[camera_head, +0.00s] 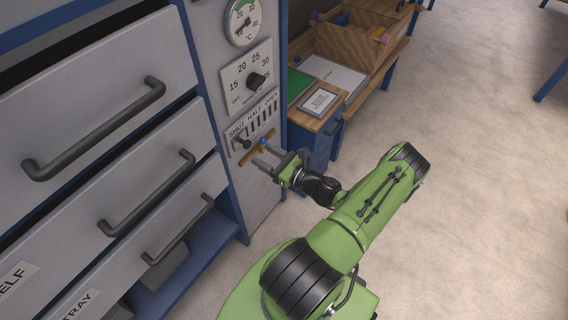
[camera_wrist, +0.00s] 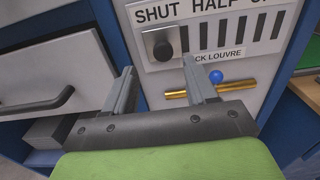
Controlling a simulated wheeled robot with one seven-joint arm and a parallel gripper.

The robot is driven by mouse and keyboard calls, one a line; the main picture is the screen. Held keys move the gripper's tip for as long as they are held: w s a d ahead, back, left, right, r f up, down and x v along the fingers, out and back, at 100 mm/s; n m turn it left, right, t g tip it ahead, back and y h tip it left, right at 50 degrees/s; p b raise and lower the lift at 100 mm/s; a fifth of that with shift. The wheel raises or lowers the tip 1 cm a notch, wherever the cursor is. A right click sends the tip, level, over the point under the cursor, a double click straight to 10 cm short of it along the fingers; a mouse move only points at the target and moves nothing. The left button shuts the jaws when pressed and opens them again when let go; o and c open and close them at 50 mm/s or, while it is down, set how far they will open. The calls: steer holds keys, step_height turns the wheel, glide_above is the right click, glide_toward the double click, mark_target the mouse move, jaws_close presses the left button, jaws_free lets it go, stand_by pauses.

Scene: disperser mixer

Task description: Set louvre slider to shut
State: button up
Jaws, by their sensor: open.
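The louvre slider is a dark round knob on a grey plate (camera_wrist: 161,45). It sits at the left end of the slotted white panel, under the word SHUT, with HALF and OPEN farther right. The knob also shows in the head view (camera_head: 243,143). My gripper (camera_wrist: 159,82) is open and empty. In the wrist view its fingertips lie below the knob, one to the left and one to the right, apart from it as far as I can tell. In the head view my gripper (camera_head: 262,154) reaches the cabinet front just below the panel.
A brass bar (camera_wrist: 176,95) and a blue ball (camera_wrist: 216,76) are just below the louvre panel, close to my right finger. A dial knob (camera_head: 257,81) is above. Drawers with dark handles (camera_head: 150,195) are at left. A wooden desk (camera_head: 330,119) stands right; the floor beyond is clear.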

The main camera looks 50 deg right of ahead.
steer(key=s, duration=0.9)
steer(key=shift+p, duration=0.4)
steer(key=shift+d, duration=0.1)
